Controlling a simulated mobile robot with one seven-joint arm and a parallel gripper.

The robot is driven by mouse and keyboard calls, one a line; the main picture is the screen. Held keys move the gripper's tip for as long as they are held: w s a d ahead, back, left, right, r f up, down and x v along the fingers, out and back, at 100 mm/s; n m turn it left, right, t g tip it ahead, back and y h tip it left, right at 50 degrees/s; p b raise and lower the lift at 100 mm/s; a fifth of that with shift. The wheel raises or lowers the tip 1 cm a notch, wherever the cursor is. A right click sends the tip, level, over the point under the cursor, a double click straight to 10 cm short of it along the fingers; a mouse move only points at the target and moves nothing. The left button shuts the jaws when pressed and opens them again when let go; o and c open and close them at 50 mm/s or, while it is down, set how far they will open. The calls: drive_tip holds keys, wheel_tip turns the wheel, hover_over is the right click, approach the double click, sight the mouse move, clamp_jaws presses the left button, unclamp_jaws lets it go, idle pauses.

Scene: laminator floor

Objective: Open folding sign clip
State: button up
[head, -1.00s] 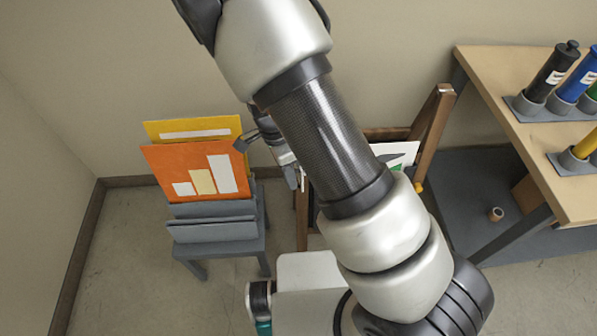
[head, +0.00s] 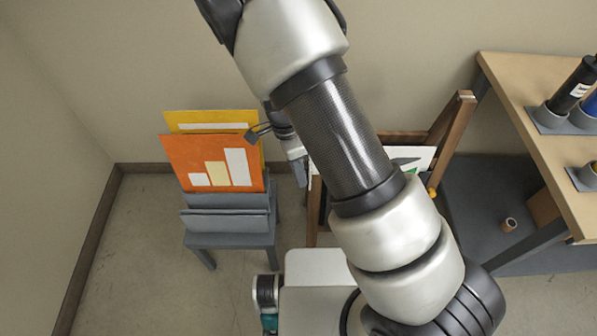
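The folding sign (head: 455,135) is a brown wooden A-frame standing behind my arm. Part of a white sheet with green and dark shapes (head: 413,160) shows on it. A small yellow piece (head: 431,192) sits low on its right leg; I cannot tell whether it is the clip. My arm hides most of the sign's middle and left side. My gripper (head: 275,140) shows only in part, left of the forearm, between the sign and an orange board. One dark finger-like part overlaps the board's upper right in the picture. I cannot tell its opening, and I see nothing held.
A grey stand (head: 228,240) at left holds the orange board (head: 180,160) and a yellow board (head: 175,120). A wooden table (head: 545,130) at right carries dark and coloured tubes in grey holders. A small brown roll (head: 509,225) lies below it. Open floor shows at front left.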

drive_tip(key=shift+s, duration=0.15)
wheel_tip(320, 180, up, 17)
drive_tip(key=w+a+p, duration=0.1)
drive_tip(key=w+a, duration=0.1)
drive_tip(key=shift+a+p, duration=0.3)
drive_tip(key=shift+a, duration=0.05)
drive_tip(key=shift+r, duration=0.1)
idle(0.3)
drive_tip(key=s+d+r+n+t+p, duration=0.1)
drive_tip(key=s+d+r+n, duration=0.3)
drive_tip(key=r, duration=0.4)
drive_tip(key=s+d+r+n+t+y+p, duration=0.1)
drive_tip(key=s+d+r+n+t+p, duration=0.1)
drive_tip(key=s+d+r+n, duration=0.3)
drive_tip(key=s+d+r+n+t+p, duration=0.2)
drive_tip(key=s+d+r+n, duration=0.3)
drive_tip(key=r, duration=0.7)
drive_tip(key=s+d+t, duration=0.1)
drive_tip(key=s+d, duration=0.1)
drive_tip(key=shift+d+t+y, duration=0.3)
drive_tip(key=shift+t+y, duration=0.1)
drive_tip(key=shift+s+a, duration=0.1)
drive_tip(key=shift+s, duration=0.05)
